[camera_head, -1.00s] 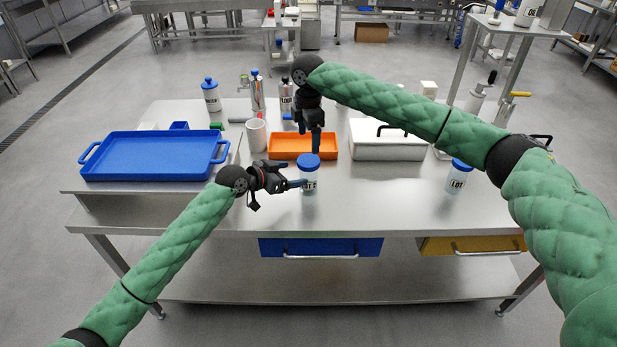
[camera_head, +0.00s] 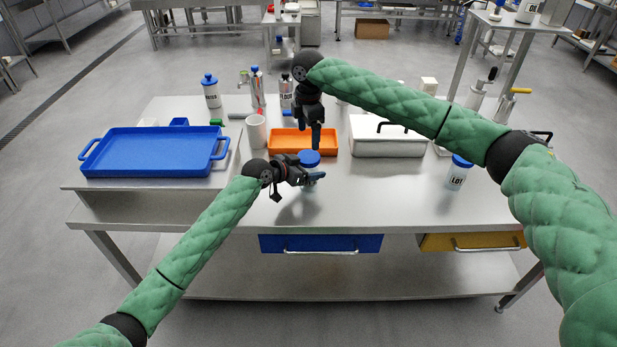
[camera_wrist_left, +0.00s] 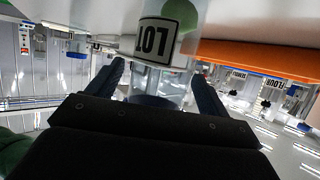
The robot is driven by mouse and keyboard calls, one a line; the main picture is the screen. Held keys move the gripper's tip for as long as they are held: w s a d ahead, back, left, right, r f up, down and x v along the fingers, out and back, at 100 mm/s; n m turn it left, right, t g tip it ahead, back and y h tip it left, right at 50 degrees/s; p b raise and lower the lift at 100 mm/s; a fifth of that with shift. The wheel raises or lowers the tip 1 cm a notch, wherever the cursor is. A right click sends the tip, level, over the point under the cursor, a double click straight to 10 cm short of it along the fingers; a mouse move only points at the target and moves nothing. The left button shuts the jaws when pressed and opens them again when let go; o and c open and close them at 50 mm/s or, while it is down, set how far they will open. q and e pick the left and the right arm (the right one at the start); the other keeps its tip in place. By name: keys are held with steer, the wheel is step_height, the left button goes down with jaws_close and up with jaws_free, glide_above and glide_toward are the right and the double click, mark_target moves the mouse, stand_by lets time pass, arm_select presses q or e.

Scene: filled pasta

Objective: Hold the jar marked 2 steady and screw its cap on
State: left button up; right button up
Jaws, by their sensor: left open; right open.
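A clear jar with a blue cap (camera_head: 309,158) stands upright on the steel table; no 2 is readable on it. My left gripper (camera_head: 308,178) is level with its body and hides much of it in the head view. In the left wrist view, the jar (camera_wrist_left: 158,68) stands between the two open fingers (camera_wrist_left: 160,85), upside down in the picture, with an inverted LOT label and a green patch. Whether a finger touches it, I cannot tell. My right gripper (camera_head: 312,142) points down just above the cap, open; its fingertips are close to the cap.
A second blue-capped LOT jar (camera_head: 458,174) stands at the right. Behind are an orange tray (camera_head: 275,148), a white lidded box (camera_head: 385,150) and a white cup (camera_head: 256,132). A blue tray (camera_head: 155,172) lies at the left. The table front right of the jar is clear.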

mark_target(308, 156)
arm_select(q)
steer(key=shift+d, duration=0.1)
steer(key=c, duration=1.7)
jaws_close()
arm_select(e)
steer(key=shift+s+a+f, duration=0.2)
steer(key=shift+s+f, duration=0.1)
steer(key=shift+f, duration=0.25)
steer(key=shift+a, duration=0.25)
steer(key=n, duration=0.2)
steer(key=r, duration=0.1)
steer(key=shift+w+d+n, duration=0.3)
steer(key=shift+n, duration=0.1)
steer(key=shift+d+n, duration=0.15)
steer(key=shift+n, duration=0.75)
steer(key=shift+f, duration=3.95)
